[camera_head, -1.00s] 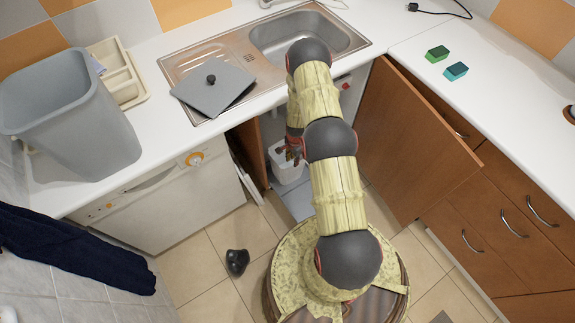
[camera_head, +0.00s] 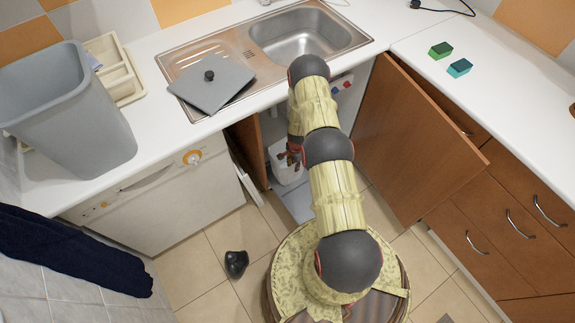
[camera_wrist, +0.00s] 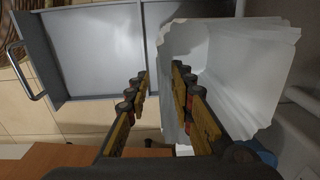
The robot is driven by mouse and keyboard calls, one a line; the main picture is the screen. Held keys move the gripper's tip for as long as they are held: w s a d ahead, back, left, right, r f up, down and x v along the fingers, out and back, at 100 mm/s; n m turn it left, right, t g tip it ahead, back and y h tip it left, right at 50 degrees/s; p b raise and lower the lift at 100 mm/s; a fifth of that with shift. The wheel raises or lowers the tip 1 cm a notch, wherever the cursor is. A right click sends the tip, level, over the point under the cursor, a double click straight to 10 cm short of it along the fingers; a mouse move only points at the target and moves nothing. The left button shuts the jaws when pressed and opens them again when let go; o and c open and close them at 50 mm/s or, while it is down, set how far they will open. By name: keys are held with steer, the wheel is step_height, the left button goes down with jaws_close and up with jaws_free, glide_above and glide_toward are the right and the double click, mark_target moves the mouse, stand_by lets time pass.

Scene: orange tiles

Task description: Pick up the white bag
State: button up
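The white bag (camera_wrist: 235,65) stands open-topped in the cabinet under the sink, filling the upper right of the wrist view. In the head view the white bag (camera_head: 286,172) shows partly behind my arm and gripper. My gripper (camera_wrist: 160,75) is open, with a gap between its two fingers. The near wall of the bag runs between the fingers: the right finger overlaps the bag's opening and the left finger is outside it. In the head view my gripper (camera_head: 294,152) is at the bag's top. I cannot tell whether either finger touches the bag.
A grey pull-out drawer (camera_wrist: 95,50) lies left of the bag. The open cabinet door (camera_head: 410,145) is right of my arm, with the counter and sink (camera_head: 305,35) above. A black object (camera_head: 236,263) lies on the floor. A grey bin (camera_head: 75,115) stands on the counter.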

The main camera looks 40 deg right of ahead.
steer(key=shift+c, duration=1.2)
jaws_close()
